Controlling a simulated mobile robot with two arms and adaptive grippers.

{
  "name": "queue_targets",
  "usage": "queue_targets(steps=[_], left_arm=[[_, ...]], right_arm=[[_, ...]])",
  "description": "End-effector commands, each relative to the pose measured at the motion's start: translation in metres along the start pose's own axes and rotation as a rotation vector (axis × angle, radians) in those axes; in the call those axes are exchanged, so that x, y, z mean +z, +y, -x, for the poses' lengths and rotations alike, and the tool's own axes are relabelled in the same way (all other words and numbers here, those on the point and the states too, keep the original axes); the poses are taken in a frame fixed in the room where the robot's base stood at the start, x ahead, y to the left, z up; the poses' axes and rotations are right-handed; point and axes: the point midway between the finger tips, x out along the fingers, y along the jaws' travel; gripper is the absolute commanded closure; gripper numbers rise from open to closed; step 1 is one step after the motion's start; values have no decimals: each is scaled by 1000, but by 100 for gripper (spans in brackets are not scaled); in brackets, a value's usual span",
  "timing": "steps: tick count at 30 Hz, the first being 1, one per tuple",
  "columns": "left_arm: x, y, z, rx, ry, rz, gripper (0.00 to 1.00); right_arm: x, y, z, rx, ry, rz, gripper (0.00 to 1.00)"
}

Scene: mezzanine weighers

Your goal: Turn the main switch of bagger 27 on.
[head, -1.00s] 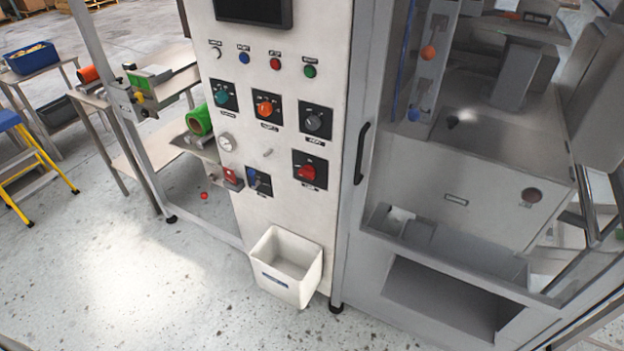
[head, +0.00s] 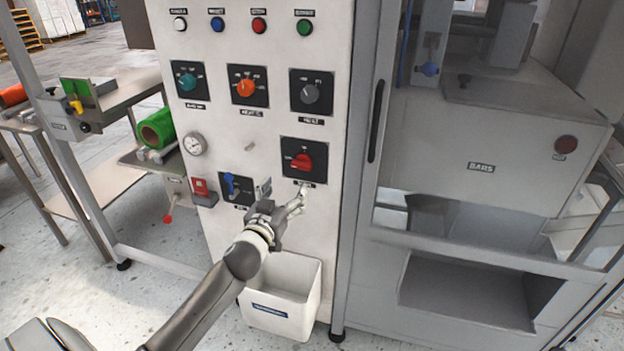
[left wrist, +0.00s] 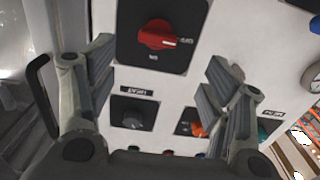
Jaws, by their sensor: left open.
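A large red rotary switch (head: 303,162) sits on a black plate at the lower right of a white control panel (head: 255,135). It also shows at the top of the left wrist view (left wrist: 158,35), upside down, its white mark pointing right toward small blurred lettering. The label under it is too small to read. My left gripper (head: 284,188) is open and empty, just below the red switch in the head view. Its fingers (left wrist: 160,62) spread to either side of the switch in the left wrist view; contact is not visible. My right gripper is not in view.
Teal (head: 187,82), orange (head: 245,88) and grey (head: 311,93) knobs sit above. A blue-levered switch (head: 232,186) is left of the gripper. A white bin (head: 280,305) hangs below. A door handle (head: 377,121) stands right of the panel.

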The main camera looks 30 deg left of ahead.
Motion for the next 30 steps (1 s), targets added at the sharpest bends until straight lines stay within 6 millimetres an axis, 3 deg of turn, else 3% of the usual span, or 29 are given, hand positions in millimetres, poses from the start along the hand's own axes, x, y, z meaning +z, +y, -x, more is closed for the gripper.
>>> queue_targets(steps=[5, 19, 30], left_arm=[[-5, 0, -14, 1, 8, 1, 27], [-4, 0, -88, 0, 5, 0, 27], [-3, 1, -107, 1, 3, 0, 27]], right_arm=[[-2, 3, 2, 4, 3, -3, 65], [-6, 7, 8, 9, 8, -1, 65], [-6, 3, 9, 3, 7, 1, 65]])
